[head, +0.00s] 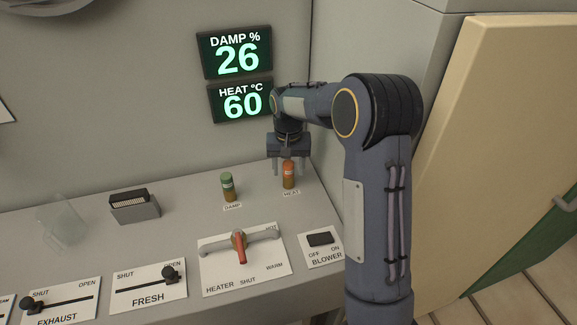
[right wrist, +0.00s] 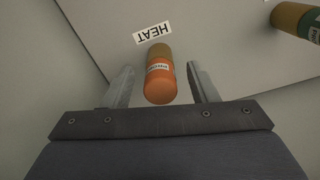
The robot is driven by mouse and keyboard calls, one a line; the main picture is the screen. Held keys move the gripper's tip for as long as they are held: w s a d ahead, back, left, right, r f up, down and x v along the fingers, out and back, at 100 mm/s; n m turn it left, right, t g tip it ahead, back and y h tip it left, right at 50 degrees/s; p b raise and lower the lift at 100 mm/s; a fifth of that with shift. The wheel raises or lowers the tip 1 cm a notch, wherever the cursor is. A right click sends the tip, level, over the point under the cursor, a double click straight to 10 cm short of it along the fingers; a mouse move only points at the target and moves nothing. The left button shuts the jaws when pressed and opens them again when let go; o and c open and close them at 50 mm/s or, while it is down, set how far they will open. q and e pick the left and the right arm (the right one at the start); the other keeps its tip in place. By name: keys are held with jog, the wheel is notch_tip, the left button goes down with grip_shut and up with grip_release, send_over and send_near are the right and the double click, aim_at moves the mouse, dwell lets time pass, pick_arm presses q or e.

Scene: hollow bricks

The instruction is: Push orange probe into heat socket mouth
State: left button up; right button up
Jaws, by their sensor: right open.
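The orange probe (head: 288,174) stands upright on the panel behind the HEAT label, with a brass-coloured lower part. It also shows in the right wrist view (right wrist: 160,82), between the two fingers. My right gripper (head: 288,168) is open above and around the probe's top, with a gap on each side in the wrist view. The heat socket mouth is hidden under the probe, so I cannot tell how deep the probe sits. My left gripper is not in view.
A green probe (head: 228,187) stands to the left behind the DAMP label. The heater lever (head: 240,247), blower switch (head: 320,239) and fresh slider (head: 170,274) lie in front. The HEAT display (head: 241,102) reads 60. A wall stands close to the right.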

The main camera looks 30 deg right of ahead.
notch_tip(320, 180, up, 8)
jog(key=shift+f, duration=0.1)
dwell(0.4)
dwell(0.5)
